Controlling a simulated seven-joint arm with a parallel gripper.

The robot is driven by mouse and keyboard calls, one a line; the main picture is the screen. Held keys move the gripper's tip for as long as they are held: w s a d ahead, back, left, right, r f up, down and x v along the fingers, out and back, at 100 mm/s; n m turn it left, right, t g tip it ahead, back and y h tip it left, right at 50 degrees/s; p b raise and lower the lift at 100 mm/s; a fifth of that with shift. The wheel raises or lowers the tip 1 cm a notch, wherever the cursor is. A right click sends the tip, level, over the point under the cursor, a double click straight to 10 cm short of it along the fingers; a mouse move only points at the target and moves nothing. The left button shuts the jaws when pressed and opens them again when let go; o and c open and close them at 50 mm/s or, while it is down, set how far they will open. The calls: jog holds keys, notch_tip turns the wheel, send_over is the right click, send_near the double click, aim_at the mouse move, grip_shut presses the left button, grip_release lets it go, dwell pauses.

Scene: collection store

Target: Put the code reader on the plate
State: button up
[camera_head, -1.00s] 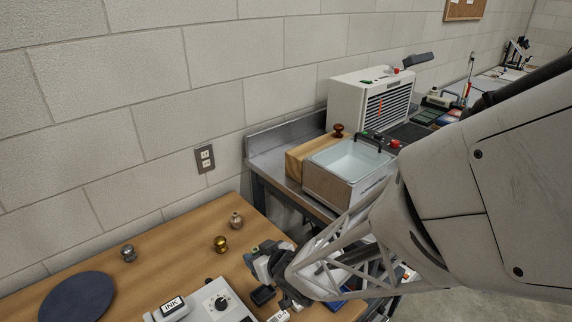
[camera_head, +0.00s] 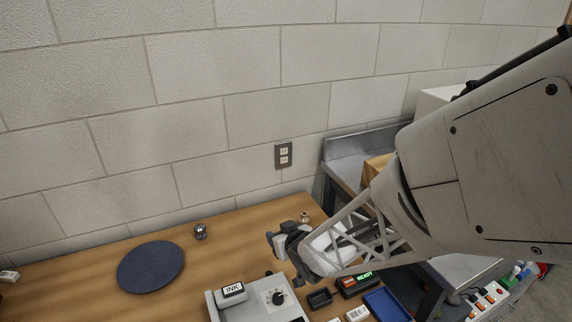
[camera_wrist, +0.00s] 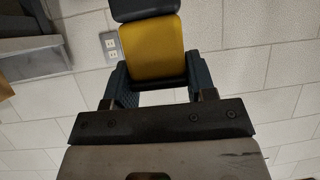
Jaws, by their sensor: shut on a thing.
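My gripper (camera_head: 287,241) is shut on the code reader, above the wooden table and right of the plate. In the wrist view the code reader (camera_wrist: 152,48) shows a yellow face and a dark end, between the two fingers (camera_wrist: 153,88). In the head view it is small, dark and partly covered by the gripper. The plate (camera_head: 151,266) is a flat, round, dark blue disc lying on the table at the left. Its top is bare, and the gripper is apart from it.
A silver knobbed piece (camera_head: 200,231) stands between plate and gripper, toward the wall. Another small piece (camera_head: 304,217) stands behind the gripper. A white device with an INK block (camera_head: 232,290) is in front. A black tray (camera_head: 320,298), READY display (camera_head: 357,282) and blue tray (camera_head: 387,304) lie right.

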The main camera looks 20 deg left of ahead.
jog(key=s+a+n+g, duration=0.1)
jog(key=s+a, duration=0.3)
jog(key=a, duration=0.9)
jog(key=s+a+f+n+g+y, duration=0.1)
jog(key=s+a, duration=0.3)
jog(key=a, duration=1)
jog(key=s+a+n+g+y, duration=0.1)
jog(key=s+a, duration=0.3)
jog(key=a, duration=0.9)
jog(key=shift+a+f, duration=0.3)
jog(key=shift+a, duration=0.1)
jog(key=shift+f, duration=0.1)
jog(key=shift+f, duration=1.9)
jog(key=shift+f, duration=2)
